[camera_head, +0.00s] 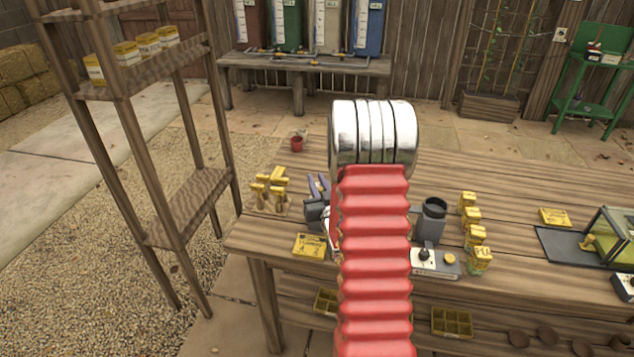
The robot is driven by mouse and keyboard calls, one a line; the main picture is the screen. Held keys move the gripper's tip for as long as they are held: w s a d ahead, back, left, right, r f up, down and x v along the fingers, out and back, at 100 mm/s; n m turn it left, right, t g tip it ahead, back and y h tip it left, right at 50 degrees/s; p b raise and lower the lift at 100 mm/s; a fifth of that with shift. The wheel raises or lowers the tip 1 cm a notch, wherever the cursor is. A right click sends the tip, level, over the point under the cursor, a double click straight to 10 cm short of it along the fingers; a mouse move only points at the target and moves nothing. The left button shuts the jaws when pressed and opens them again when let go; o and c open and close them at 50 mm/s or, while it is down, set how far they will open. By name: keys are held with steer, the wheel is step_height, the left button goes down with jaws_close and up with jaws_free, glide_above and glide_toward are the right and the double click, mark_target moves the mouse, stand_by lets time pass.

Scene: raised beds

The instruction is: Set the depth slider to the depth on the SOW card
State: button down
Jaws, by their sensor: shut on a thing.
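My red ribbed arm with its silver rings fills the middle of the head view and covers part of the bench. A grey device (447,266) with a pale panel, a dark knob and a yellow button sits on the bench just right of my arm. A dark grey open cylinder (431,221) stands behind it. No depth slider can be made out.
The wooden bench (270,233) holds yellow packets (472,222) right of my arm and yellow-topped pieces (270,190) at left. Another yellow card (554,217) lies near a glass-sided box (612,237). A tall wooden shelf (190,207) stands left. A red pot (297,142) is at the back.

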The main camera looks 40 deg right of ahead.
stand_by(0.4)
steer(key=shift+w+d, duration=0.6)
steer(key=shift+d, duration=0.2)
steer(key=c, duration=1.7)
jaws_free()
steer(key=shift+o, duration=0.2)
steer(key=shift+s+a, duration=0.1)
steer(key=shift+s, duration=0.05)
steer(key=v, duration=1.3)
steer(key=shift+s+a, duration=0.15)
steer(key=shift+s, duration=0.05)
steer(key=shift+w, duration=0.1)
